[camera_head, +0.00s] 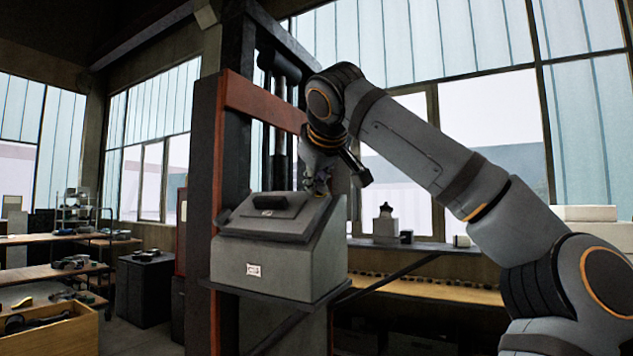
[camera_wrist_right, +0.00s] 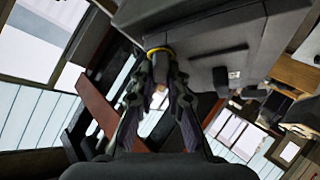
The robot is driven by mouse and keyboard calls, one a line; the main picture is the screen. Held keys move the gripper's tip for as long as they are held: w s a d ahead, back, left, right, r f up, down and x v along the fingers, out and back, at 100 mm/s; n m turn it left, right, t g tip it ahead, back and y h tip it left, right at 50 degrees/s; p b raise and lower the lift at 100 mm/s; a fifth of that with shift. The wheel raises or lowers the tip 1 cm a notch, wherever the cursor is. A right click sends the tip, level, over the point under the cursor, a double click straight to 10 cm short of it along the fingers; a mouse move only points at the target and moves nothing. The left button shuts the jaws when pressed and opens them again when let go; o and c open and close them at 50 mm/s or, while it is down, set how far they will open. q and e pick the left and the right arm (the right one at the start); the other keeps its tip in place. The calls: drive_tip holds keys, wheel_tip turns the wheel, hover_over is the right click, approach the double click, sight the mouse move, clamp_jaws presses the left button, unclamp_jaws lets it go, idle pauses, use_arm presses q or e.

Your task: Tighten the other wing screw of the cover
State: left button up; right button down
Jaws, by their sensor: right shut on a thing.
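A grey box with a sloped cover (camera_head: 268,214) stands on a bracket shelf at the red and dark frame. My right gripper (camera_head: 318,182) is at the cover's upper right corner, pointing down. In the right wrist view my right gripper (camera_wrist_right: 160,75) is closed at the edge of the grey box (camera_wrist_right: 215,32). A small part with a yellow ring (camera_wrist_right: 159,50) shows at its fingertips. It is likely the wing screw, mostly hidden by the fingers. The other wing screw cannot be made out. My left gripper is out of view.
A shelf (camera_head: 430,246) with a small bottle-shaped item (camera_head: 386,222) runs under the windows on the right. Workbenches (camera_head: 45,275) and a black cabinet (camera_head: 145,290) stand at the left. The red frame post (camera_head: 202,200) rises close beside the box.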

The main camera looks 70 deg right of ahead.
drive_tip(key=m+h, duration=0.1)
drive_tip(key=m, duration=0.1)
drive_tip(key=m+g+h, duration=0.1)
drive_tip(key=shift+r+m+g+p, duration=0.2)
drive_tip(key=shift+m+g+p, duration=0.1)
drive_tip(key=shift+m+p, duration=0.1)
drive_tip(key=shift+d+f+m+g+h, duration=0.1)
drive_tip(key=shift+m+g+h, duration=0.25)
drive_tip(key=shift+m, duration=0.45)
drive_tip(key=m+g+p, duration=0.1)
drive_tip(key=m+g, duration=0.1)
drive_tip(key=m, duration=0.1)
drive_tip(key=shift+w+h, duration=0.1)
drive_tip(key=shift+h, duration=0.25)
drive_tip(key=shift+m+g+p, duration=0.35)
drive_tip(key=shift+m+g, duration=0.1)
drive_tip(key=shift+m, duration=0.45)
drive_tip(key=shift+m+g, duration=0.3)
drive_tip(key=shift+m, duration=0.1)
